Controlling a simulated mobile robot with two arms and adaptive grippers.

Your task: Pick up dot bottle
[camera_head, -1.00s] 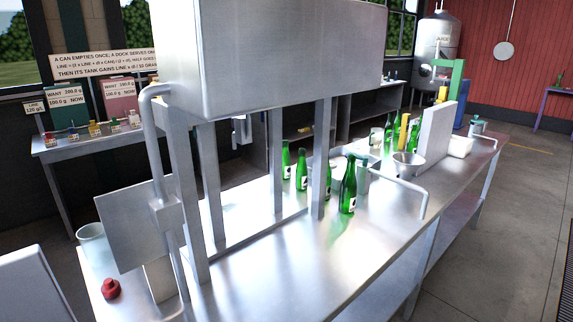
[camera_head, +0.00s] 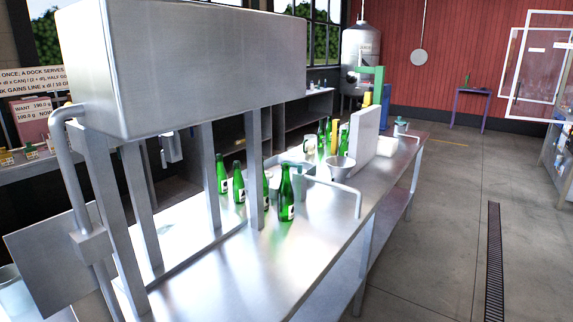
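Several green bottles stand upright on the steel bench (camera_head: 255,285). The nearest green bottle (camera_head: 286,196) has a white label with a dark mark too small to read. Another green bottle (camera_head: 266,190) is partly hidden behind a steel post. Two more green bottles, one at the left (camera_head: 222,176) and one beside it (camera_head: 238,184), stand among the posts. More green bottles (camera_head: 322,136) stand farther back. I cannot tell which one is the dot bottle. Neither of my grippers is in view.
A large steel box on posts (camera_head: 190,70) covers the bench's left part. A metal bowl (camera_head: 340,166), a bent rail (camera_head: 340,188) and an upright grey panel (camera_head: 363,135) stand farther along. Open floor (camera_head: 440,240) lies right of the bench, with a drain grate (camera_head: 494,260).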

